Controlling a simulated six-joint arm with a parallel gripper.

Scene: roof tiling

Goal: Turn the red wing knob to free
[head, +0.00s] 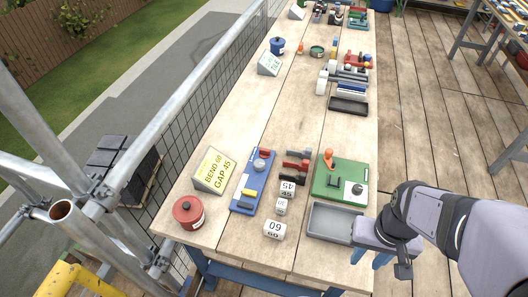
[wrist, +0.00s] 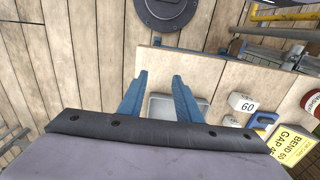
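A blue bending fixture (head: 243,203) lies on the bench in the head view. A small red knob (head: 264,154) sits at its far end, and a yellow handle (head: 250,193) lies nearer me. My gripper (head: 369,258) is at the bench's right edge, beside the grey tray and well right of the blue fixture. In the wrist view my gripper's two blue fingers (wrist: 161,76) are apart with nothing between them. Part of a blue piece (wrist: 265,119) shows at right in the wrist view; the red knob cannot be made out there.
A grey tray (head: 329,226) lies by my gripper. A green fixture (head: 355,174) with an orange knob stands behind it. White number blocks (head: 274,230), red pieces (head: 296,160), a sign "BEND 60 GAP 45" (head: 214,170) and a red pot (head: 188,212) surround the blue fixture.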

